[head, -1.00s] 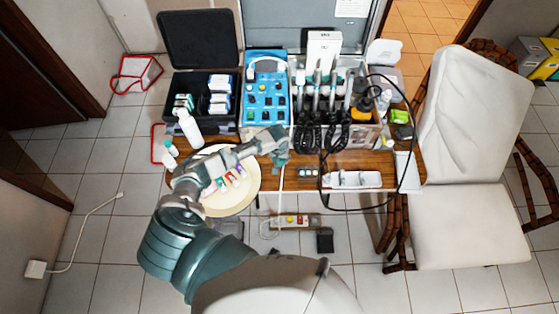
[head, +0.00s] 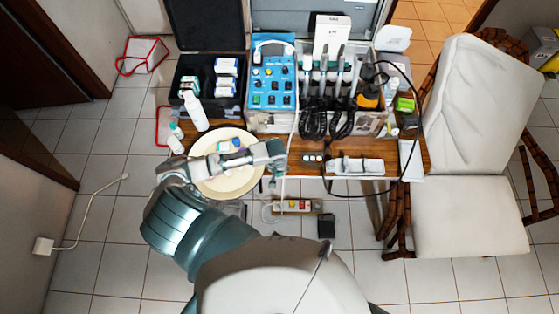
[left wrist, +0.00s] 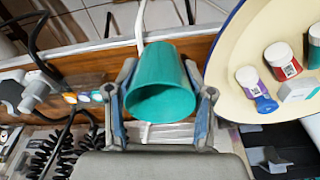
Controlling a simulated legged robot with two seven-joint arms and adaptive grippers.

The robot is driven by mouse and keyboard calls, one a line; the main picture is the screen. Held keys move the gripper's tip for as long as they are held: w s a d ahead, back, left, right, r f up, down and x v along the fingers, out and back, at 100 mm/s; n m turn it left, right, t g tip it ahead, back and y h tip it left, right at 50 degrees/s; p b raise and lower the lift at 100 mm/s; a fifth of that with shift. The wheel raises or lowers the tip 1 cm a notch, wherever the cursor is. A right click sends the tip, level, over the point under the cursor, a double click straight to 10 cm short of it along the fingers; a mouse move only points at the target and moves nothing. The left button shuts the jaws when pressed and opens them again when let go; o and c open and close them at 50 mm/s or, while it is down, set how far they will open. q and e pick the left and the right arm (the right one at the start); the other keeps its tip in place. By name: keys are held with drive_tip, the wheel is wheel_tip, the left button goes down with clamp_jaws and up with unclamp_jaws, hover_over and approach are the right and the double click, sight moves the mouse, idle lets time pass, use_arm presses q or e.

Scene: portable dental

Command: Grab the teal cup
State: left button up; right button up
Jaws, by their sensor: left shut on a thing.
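The teal cup (left wrist: 160,85) is in the middle of the left wrist view, with its open rim toward the camera. My left gripper (left wrist: 161,78) has one finger on each side of the cup and is shut on it. In the head view my left gripper (head: 274,160) is at the front edge of the wooden table, just right of the round cream plate (head: 228,190). The cup is mostly hidden behind the gripper there. My right gripper is not in view.
Small bottles (left wrist: 281,60) lie on the plate. A white bottle (head: 195,112) stands behind it. A blue control unit (head: 272,85), handpieces with coiled black cords (head: 325,118) and a white tray (head: 357,166) crowd the table. A white chair (head: 470,140) is at the right.

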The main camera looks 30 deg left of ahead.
use_arm(q)
drive_tip(key=shift+s+d+r, duration=0.1)
drive_tip(key=shift+s+d, duration=0.25)
drive_tip(key=shift+s, duration=0.5)
drive_tip(key=shift+s+d+r, duration=0.1)
drive_tip(key=shift+s+d, duration=0.2)
drive_tip(key=shift+s, duration=0.55)
